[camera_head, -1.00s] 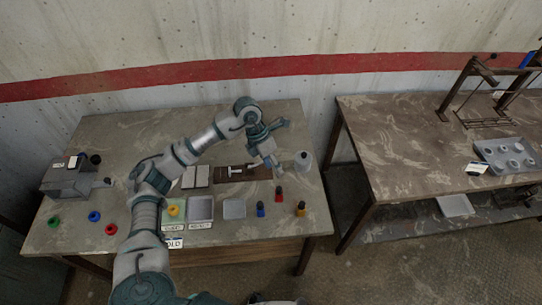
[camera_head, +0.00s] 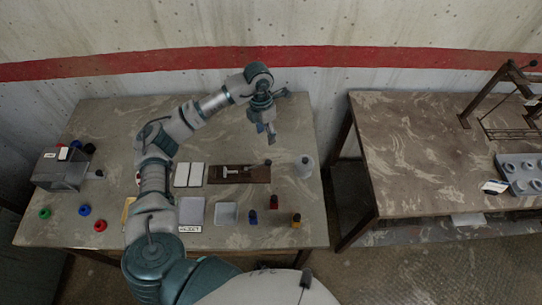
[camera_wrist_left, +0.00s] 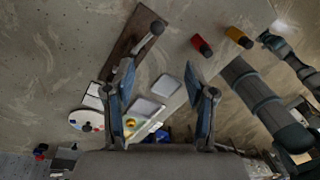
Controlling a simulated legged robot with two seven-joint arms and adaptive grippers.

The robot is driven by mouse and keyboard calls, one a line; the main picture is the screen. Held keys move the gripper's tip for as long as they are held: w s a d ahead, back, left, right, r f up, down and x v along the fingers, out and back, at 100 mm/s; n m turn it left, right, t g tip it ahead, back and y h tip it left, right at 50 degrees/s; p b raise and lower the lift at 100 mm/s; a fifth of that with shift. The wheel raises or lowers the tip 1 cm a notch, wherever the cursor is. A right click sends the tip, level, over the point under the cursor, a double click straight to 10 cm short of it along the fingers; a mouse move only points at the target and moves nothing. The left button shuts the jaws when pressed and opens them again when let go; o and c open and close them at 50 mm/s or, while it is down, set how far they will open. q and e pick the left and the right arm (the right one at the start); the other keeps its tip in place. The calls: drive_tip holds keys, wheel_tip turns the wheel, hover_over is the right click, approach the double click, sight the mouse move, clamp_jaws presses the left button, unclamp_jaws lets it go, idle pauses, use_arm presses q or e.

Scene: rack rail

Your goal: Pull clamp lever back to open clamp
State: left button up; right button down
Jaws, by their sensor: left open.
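The clamp is a long brown base (camera_head: 256,175) with pale metal parts on the table; its lever (camera_head: 232,171) looks low along the base, though its exact angle is hard to tell. In the left wrist view a grey rod with a round knob (camera_wrist_left: 157,28) lies over the brown base (camera_wrist_left: 122,42). My left gripper (camera_head: 265,134) hangs above and behind the clamp's right half, apart from it. Its two fingers (camera_wrist_left: 160,85) are spread with nothing between them; the left finger overlaps part of the base in the wrist view. My right gripper is not seen.
A white bottle (camera_head: 304,167) stands right of the clamp. A grey box (camera_head: 62,169) and coloured rings sit left. A second table (camera_head: 410,150) stands right.

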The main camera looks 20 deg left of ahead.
use_arm(q)
hover_over(267, 160)
drive_tip(key=f, duration=0.6)
drive_tip(key=shift+w+a+f+p, duration=0.15)
drive_tip(key=shift+a+f+p, duration=0.1)
drive_tip(key=shift+p, duration=0.15)
wheel_tip(267, 160, down, 8)
drive_tip(key=shift+d+r+p, duration=0.1)
drive_tip(key=shift+r+p, duration=0.1)
drive_tip(key=shift+p, duration=0.3)
drive_tip(key=shift+d+f, duration=0.2)
drive_tip(key=shift+f, duration=0.05)
drive_tip(key=shift+d+f, duration=0.1)
drive_tip(key=shift+d, duration=0.05)
drive_tip(key=shift+c, duration=0.2)
drive_tip(key=c, duration=0.8)
clamp_jaws()
drive_tip(key=shift+a+f, duration=0.1)
drive_tip(key=shift+a, duration=0.1)
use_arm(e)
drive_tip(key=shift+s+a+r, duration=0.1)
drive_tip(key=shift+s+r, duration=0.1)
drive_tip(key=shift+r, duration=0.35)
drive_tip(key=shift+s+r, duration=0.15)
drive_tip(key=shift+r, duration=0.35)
